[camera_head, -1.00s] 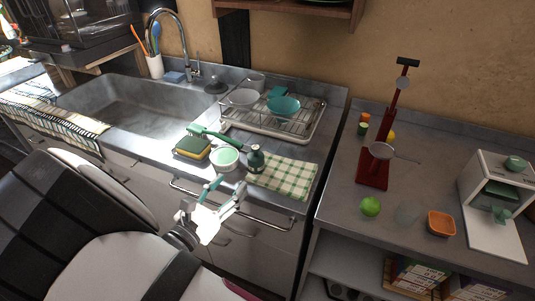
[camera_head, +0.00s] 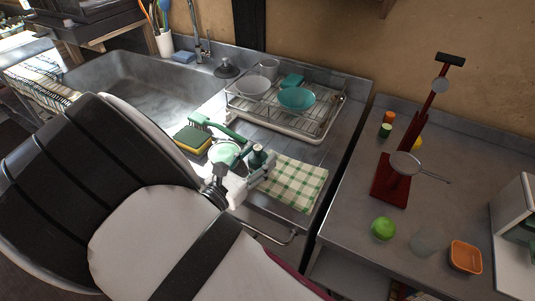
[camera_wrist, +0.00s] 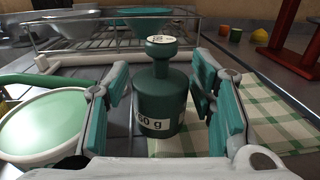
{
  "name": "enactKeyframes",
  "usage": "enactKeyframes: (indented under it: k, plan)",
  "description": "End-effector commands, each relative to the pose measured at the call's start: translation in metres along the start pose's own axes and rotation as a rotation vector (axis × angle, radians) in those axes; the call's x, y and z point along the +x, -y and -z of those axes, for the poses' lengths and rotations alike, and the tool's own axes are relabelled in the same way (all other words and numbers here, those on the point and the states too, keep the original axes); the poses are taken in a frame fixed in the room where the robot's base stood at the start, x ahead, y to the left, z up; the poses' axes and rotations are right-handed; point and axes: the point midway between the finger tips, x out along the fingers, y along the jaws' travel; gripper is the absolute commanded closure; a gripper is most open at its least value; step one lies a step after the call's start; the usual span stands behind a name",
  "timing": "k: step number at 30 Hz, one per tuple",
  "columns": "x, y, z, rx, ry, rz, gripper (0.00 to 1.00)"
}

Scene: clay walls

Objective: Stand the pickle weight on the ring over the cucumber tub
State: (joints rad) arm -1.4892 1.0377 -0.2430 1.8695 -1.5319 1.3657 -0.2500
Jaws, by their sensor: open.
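The pickle weight (camera_head: 258,155) is a dark green bottle-shaped weight with a knob and a white label ending in "60 g". It stands upright on the counter; in the wrist view the weight (camera_wrist: 162,105) is centred between the fingers. My gripper (camera_wrist: 160,88) is open, with one teal-padded finger on each side and gaps to the weight. In the head view my gripper (camera_head: 246,178) is partly hidden by my arm. A round white tub with a pale green top (camera_head: 224,152) stands just left of the weight; it also shows in the wrist view (camera_wrist: 45,125). I cannot make out a separate ring on it.
A green-checked cloth (camera_head: 292,183) lies right of the weight. A dish rack (camera_head: 300,128) with bowls stands behind. A sponge (camera_head: 193,139) and green brush (camera_head: 222,128) lie left. A red stand (camera_head: 390,185) with a strainer is on the right counter, past a gap.

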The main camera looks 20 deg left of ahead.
Motion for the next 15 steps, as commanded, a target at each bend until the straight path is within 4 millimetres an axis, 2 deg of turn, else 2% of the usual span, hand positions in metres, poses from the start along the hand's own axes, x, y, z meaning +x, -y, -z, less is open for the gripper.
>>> enactKeyframes:
  k: [8, 12, 15]
  plan:
    - [-0.0002, -0.0008, -0.0004, 0.0, -0.001, -0.004, 0.5]
    - [-0.0001, -0.0007, -0.0004, 0.001, -0.001, -0.003, 0.81]
    - [0.0, -0.0006, -0.0004, 0.0, -0.001, -0.003, 1.0]
